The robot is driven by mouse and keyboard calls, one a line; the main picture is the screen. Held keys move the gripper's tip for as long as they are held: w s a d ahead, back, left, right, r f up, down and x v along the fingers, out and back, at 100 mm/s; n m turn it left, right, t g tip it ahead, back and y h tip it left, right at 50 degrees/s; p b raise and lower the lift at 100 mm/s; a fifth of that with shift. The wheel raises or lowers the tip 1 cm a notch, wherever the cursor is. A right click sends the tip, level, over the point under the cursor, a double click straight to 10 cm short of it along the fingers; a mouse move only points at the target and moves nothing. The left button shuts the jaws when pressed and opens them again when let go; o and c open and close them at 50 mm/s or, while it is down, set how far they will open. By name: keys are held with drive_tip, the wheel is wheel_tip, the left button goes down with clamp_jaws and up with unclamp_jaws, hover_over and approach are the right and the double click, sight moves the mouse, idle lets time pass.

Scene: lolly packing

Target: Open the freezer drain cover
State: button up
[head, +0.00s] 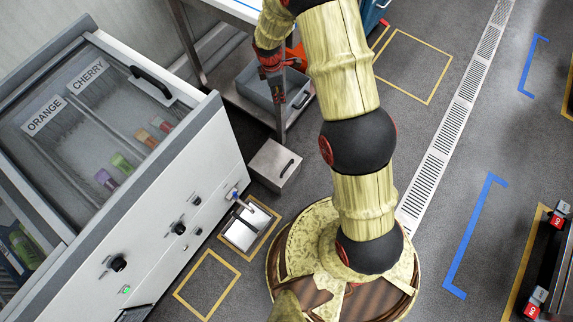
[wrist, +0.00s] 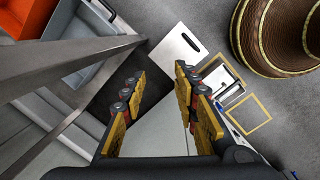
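The freezer (head: 190,180) fills the left of the head view, with glass lids and a white front carrying black knobs. A small blue-marked fitting (head: 235,195) sits low at the front's right end, above a shallow metal pan (head: 247,228). A grey metal box with a dark handle slot (head: 275,165) stands on the floor beside the freezer; its slotted top shows in the wrist view (wrist: 177,60). I cannot tell which part is the drain cover. My gripper (wrist: 159,80) is open and empty, above the floor beside the freezer. My arm's end is hard to make out in the head view.
A steel table with a lower shelf holds a grey bin (head: 262,85) and an orange bin (wrist: 25,15), close left of my gripper in the wrist view. A floor grate (head: 440,150) runs to the right. Floor right of my base is mostly clear.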

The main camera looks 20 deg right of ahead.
wheel_tip(320, 180, down, 20)
drive_tip(key=s+n+g, duration=0.1)
drive_tip(key=s+n, duration=0.1)
drive_tip(key=n, duration=0.3)
drive_tip(key=n+g+b, duration=0.1)
drive_tip(key=n, duration=0.3)
approach(287, 166)
drive_tip(key=f+b, duration=0.1)
drive_tip(key=f, duration=0.1)
drive_tip(key=f+b, duration=0.1)
drive_tip(key=f, duration=0.2)
drive_tip(key=s+d+f+b, duration=0.1)
drive_tip(key=f, duration=0.2)
drive_tip(key=shift+f, duration=0.1)
drive_tip(key=shift+c, duration=0.8)
clamp_jaws()
